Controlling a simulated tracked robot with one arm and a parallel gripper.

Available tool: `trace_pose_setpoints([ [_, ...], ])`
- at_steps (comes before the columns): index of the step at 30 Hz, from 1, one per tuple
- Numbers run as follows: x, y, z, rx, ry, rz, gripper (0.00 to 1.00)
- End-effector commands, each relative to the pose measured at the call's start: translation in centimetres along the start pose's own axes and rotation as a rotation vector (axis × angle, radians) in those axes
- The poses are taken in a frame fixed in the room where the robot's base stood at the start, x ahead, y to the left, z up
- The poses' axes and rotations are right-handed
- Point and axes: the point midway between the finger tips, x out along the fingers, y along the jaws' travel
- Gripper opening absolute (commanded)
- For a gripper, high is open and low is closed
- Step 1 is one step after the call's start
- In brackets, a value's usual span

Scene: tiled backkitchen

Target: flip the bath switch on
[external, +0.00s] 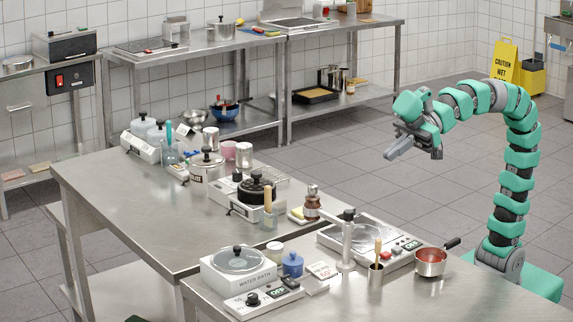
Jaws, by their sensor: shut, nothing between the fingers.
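A white water bath (215,275) with a round glass lid and black knob stands at the front left of the near steel table. Its front carries the words "WATER BATH". My gripper (390,154) is shut and empty. It is raised in the air at the right, beyond the near table, pointing left and down. It is well away from the bath and touches nothing.
A red pan (431,263), a steel cup with a wooden handle (376,282), a blue jar (292,263) and another device (350,233) with a tall post share the near table. A more crowded table (120,215) adjoins it. A yellow wet-floor sign (506,62) stands behind.

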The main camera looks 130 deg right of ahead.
Motion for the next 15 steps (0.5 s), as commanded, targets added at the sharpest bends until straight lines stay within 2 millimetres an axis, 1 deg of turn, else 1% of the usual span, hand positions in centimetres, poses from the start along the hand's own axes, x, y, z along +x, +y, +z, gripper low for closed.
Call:
trace_pose_setpoints([
  [1,1.2,0.4,-0.6,-0.004,-0.027,0.005,0.00],
  [7,6.1,1.7,0.3,-0.026,-0.116,0.018,0.00],
  [9,7.8,2.2,0.8,-0.032,-0.148,0.023,0.00],
  [11,9.0,2.6,1.2,-0.039,-0.172,0.026,0.00],
  [15,11.9,3.6,2.5,-0.052,-0.234,0.031,0.00],
])
